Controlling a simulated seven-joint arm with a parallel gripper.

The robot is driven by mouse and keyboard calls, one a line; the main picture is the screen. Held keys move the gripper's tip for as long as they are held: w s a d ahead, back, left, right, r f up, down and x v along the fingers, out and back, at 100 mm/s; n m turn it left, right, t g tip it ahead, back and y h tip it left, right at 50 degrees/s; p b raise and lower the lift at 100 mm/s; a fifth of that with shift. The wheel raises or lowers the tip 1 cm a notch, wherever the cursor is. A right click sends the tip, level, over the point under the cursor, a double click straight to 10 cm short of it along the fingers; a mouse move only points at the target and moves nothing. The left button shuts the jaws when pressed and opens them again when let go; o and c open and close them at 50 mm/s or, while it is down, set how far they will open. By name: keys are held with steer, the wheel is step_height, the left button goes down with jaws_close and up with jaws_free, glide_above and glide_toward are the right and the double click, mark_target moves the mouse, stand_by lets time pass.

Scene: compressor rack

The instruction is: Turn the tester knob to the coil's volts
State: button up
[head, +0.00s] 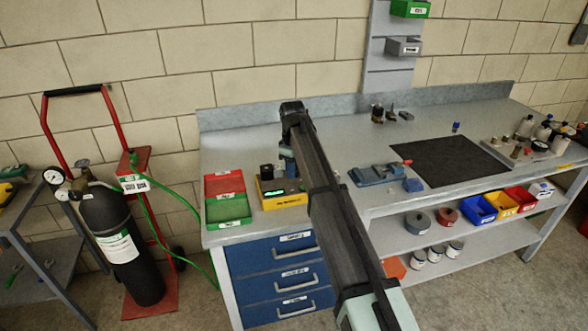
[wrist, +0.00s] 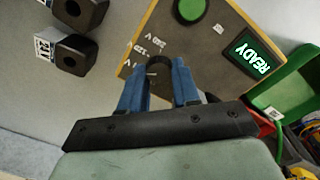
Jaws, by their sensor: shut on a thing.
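The tester (head: 289,200) is a yellow box near the left end of the bench, partly hidden behind my arm. In the wrist view its grey face (wrist: 211,52) fills the upper middle, with a green button (wrist: 192,10) and a lit display (wrist: 251,57) reading READY. The dark knob (wrist: 160,62) sits between the blue fingers of my gripper (wrist: 162,76), which is shut on it. Two black coil-like blocks (wrist: 79,56) stand beside the tester; one tag is partly legible.
A red bin (head: 224,184) and a green bin (head: 229,209) sit left of the tester; the green one is close by in the wrist view (wrist: 285,88). A blue vise (head: 378,174) and a dark mat (head: 450,161) lie to the right. The back middle bench is mostly clear.

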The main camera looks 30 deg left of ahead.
steer(key=shift+m, duration=0.5)
steer(key=o, duration=1)
steer(key=shift+o, duration=0.2)
steer(key=shift+r, duration=0.15)
step_height(320, 180, up, 14)
steer(key=shift+s+f, duration=0.2)
steer(key=shift+s, duration=0.05)
